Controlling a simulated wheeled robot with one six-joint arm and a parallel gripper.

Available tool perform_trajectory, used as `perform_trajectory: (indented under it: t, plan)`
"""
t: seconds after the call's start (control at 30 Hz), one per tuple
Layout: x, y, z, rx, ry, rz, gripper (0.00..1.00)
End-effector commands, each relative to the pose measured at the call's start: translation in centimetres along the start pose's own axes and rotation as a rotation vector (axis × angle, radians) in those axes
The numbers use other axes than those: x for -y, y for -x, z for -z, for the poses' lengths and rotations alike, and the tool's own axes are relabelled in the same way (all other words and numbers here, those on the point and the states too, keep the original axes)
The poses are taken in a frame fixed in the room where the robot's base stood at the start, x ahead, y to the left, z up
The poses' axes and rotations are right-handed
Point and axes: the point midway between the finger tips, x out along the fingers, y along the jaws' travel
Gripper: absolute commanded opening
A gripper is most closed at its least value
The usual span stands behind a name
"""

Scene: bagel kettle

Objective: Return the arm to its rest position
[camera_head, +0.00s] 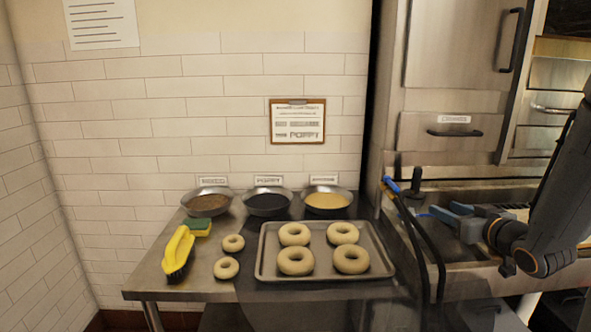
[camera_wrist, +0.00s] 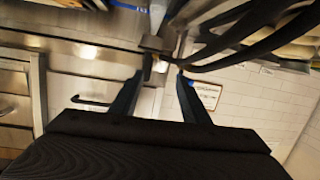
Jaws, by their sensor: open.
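My gripper (camera_head: 447,212) is at the right in the head view, at the end of my dark arm, in front of the steel unit and well to the right of the table. In the wrist view my gripper (camera_wrist: 160,78) shows two dark fingers spread apart. I see nothing held between them. The wrist view is tilted, and past the fingers lie steel fronts, dark curved tubes and the tiled wall.
A steel table (camera_head: 160,288) holds a tray (camera_head: 325,277) with several bagels, two loose bagels, a yellow brush (camera_head: 178,252), a sponge (camera_head: 197,227) and three topping bowls. A clipboard (camera_head: 297,121) hangs on the wall. Dark curved tubes (camera_head: 425,240) rise beside my gripper.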

Motion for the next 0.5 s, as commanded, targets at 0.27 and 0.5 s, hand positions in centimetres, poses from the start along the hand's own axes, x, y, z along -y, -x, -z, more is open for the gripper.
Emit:
perform_trajectory:
  t: [0.27,0.5]
  plan:
    - [3.5,-0.6,-2.2,0.250,0.010,-0.097,0.42]
    - [10.7,3.5,-6.2,0.623,-0.037,-0.163,0.42]
